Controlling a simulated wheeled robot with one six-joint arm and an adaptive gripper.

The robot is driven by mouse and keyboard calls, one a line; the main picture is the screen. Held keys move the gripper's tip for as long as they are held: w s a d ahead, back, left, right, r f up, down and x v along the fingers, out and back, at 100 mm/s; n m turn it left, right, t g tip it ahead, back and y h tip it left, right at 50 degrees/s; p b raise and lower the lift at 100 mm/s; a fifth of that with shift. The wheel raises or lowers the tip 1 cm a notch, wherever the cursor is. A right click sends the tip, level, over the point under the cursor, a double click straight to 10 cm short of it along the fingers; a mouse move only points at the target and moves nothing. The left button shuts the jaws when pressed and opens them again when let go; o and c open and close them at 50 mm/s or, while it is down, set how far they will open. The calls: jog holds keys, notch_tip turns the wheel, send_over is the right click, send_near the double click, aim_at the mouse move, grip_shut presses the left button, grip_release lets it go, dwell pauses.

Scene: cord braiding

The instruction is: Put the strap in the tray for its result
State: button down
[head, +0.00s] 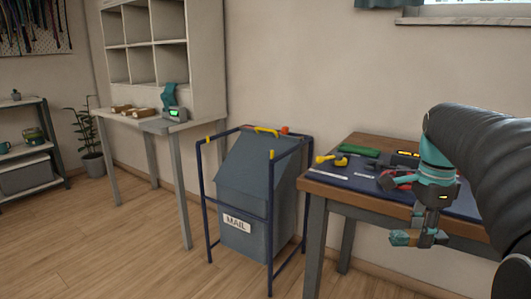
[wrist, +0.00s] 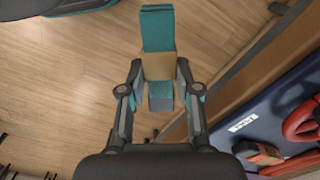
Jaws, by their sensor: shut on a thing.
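My gripper (head: 420,236) hangs in front of the right table's front edge, above the floor. In the wrist view my gripper (wrist: 160,84) is shut on a folded teal strap (wrist: 158,30) with a tan band (wrist: 158,66) around it. The strap also shows at the gripper's tip in the head view (head: 400,239). Small brown tray-like pieces (head: 144,113) lie on the far left table; their insides and any labels are too small to tell.
A grey mail bin (head: 250,190) in a blue frame stands between the two tables. The right table (head: 313,187) bears a blue mat with several tools, including red-handled ones. White cubbyholes (head: 150,28) stand on the left table. The wooden floor in front is clear.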

jog(key=w+a+f+n, duration=0.3)
jog(key=a+f+n, duration=0.2)
jog(key=f, duration=0.8)
jog(key=w+a+f+n, duration=0.2)
jog(key=a+f+n, duration=0.4)
jog(key=f, duration=0.8)
jog(key=w+a+f+n, duration=0.3)
jog(key=a+f+n, duration=0.2)
jog(key=f, duration=0.9)
jog(key=n, duration=0.2)
jog(key=shift+w+a+n, duration=0.2)
jog(key=shift+w+n, duration=0.1)
jog(key=shift+f, duration=0.1)
